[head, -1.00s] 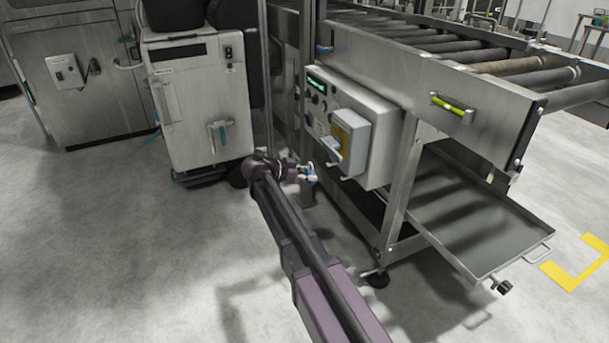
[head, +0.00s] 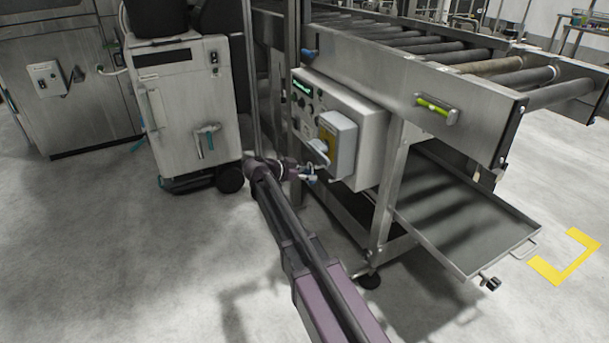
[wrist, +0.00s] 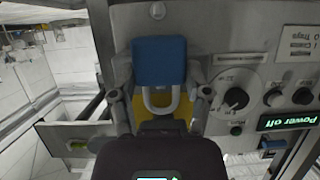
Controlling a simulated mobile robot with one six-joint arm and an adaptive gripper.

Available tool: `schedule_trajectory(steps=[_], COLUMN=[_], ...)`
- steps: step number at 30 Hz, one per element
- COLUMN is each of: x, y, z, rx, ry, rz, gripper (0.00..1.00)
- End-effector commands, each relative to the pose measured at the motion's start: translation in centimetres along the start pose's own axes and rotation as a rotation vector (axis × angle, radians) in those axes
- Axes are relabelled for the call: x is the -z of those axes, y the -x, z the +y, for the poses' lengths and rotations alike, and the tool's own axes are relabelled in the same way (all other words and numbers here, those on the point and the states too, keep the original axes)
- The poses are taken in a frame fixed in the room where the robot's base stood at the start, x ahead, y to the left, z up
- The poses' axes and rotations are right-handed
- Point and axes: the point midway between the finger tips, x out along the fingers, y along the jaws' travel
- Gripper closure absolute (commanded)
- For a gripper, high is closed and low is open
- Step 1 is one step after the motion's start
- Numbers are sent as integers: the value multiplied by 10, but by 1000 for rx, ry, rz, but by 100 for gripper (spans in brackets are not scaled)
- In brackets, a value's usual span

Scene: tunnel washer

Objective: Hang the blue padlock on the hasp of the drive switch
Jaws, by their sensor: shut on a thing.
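My gripper (wrist: 160,72) is shut on the blue padlock (wrist: 160,62), one finger on each side of its body. The padlock's pale U-shaped shackle (wrist: 147,106) shows toward the wrist camera. In the head view my gripper (head: 306,173) is small, with a bit of the padlock (head: 313,178) showing, just below and left of the grey switch box (head: 341,150). A yellow plate (wrist: 203,106) shows behind the fingers in the wrist view. I cannot make out the hasp clearly; whether the padlock touches anything is unclear.
The control panel (head: 371,134) carries knobs (wrist: 236,98) and a green "Power off" display (wrist: 287,121). Conveyor rollers (head: 480,68) run above it and a metal tray (head: 465,225) lies below. A white cabinet (head: 188,110) stands left. The floor in front is clear.

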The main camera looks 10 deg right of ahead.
Motion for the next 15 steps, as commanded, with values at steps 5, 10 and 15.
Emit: schedule_trajectory(steps=[5,10,15], x=[3,4,6], y=[-7,-14,-20], z=[0,0,0], rx=[0,0,1], ry=[0,1,1], rz=[0,0,0], gripper=[90,90,90])
